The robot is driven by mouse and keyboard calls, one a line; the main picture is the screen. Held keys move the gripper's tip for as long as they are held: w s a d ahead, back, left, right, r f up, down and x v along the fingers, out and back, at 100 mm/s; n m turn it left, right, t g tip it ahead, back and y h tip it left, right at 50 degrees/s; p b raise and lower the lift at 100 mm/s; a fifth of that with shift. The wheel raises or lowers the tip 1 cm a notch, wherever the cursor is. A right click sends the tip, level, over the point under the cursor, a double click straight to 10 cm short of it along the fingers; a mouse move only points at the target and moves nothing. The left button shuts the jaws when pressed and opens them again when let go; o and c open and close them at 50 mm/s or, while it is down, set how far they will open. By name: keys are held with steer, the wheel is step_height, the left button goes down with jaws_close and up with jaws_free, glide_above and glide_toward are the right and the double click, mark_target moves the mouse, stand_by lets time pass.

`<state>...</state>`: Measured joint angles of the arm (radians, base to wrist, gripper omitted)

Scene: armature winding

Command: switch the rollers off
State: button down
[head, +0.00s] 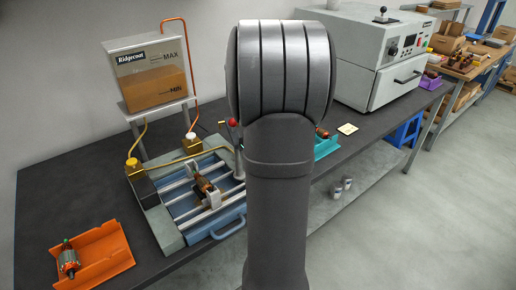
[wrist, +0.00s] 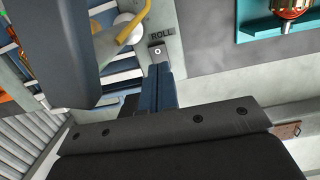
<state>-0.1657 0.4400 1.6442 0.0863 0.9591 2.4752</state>
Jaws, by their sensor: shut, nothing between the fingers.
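The roller switch (wrist: 157,51), a small grey plate with a pale round part, shows in the wrist view below the letters ROLL. My gripper (wrist: 160,68) is shut and empty, its dark blue fingertips just below the switch in the picture. I cannot tell whether they touch it, or which way the switch is set. In the head view my arm hides the gripper and the switch. The roller machine (head: 172,236) stands on the bench, with a copper armature (head: 205,187) lying across its rails. I cannot tell whether the rollers turn.
An orange tray (head: 103,251) with an armature lies at the front left. A teal tray (head: 327,148) with another armature is right of the machine. A varnish tank (head: 150,72) stands behind on a stand. A white oven (head: 375,62) is at the back right.

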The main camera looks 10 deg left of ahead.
steer(key=shift+w+a+f, duration=0.1)
steer(key=shift+f, duration=1.05)
steer(key=shift+w+a+f, duration=0.1)
steer(key=shift+f, duration=1)
steer(key=shift+f, duration=0.2)
steer(key=shift+s, duration=0.1)
steer(key=shift+s+d+r, duration=0.15)
steer(key=shift+s+d, duration=0.35)
steer(key=shift+d, duration=0.05)
steer(key=shift+r, duration=0.1)
step_height(320, 180, up, 14)
steer(key=s+d, duration=0.1)
